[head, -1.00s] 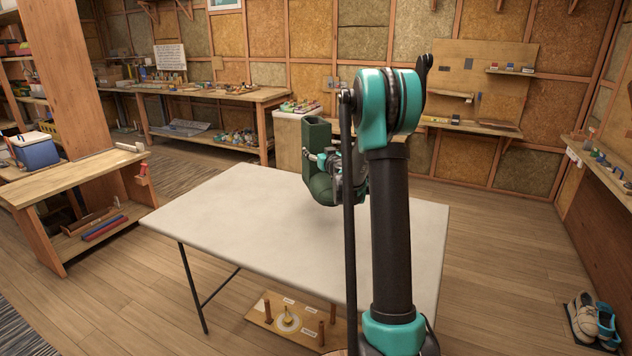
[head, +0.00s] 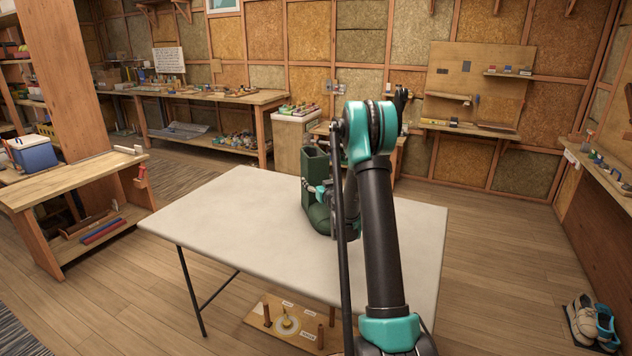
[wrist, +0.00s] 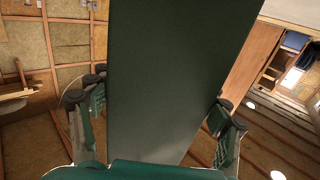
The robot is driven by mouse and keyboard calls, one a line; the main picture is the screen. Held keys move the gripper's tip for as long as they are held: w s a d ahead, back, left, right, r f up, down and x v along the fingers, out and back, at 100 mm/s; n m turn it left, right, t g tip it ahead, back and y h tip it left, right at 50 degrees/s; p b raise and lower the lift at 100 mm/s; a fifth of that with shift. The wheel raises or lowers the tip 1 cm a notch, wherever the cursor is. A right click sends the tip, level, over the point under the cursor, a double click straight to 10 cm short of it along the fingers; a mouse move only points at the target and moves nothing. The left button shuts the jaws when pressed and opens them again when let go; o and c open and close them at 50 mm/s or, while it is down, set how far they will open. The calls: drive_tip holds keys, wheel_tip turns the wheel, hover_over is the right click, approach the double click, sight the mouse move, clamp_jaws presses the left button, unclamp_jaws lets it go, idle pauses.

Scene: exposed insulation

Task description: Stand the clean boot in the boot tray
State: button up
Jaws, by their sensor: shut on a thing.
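A dark green boot (head: 317,218) is upright over the pale table, its shaft up and its sole at or just above the top; I cannot tell whether it touches. My gripper (head: 328,192) is shut on the boot, partly hidden behind my arm. In the wrist view the boot shaft (wrist: 180,70) fills the middle, with a finger of my gripper (wrist: 155,115) on each side. A pair of pale and blue shoes (head: 590,322) stands at the lower right on something dark and thin, perhaps a tray.
The pale table (head: 220,215) is bare apart from the boot region. A board with pegs (head: 290,322) lies low by its front edge. A wooden bench (head: 75,185) stands at left, and a shelf (head: 600,165) runs along the right wall. Floor at right is open.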

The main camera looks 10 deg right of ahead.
drive_tip(key=o, duration=1.8)
drive_tip(key=shift+c, duration=0.2)
drive_tip(key=shift+o, duration=0.6)
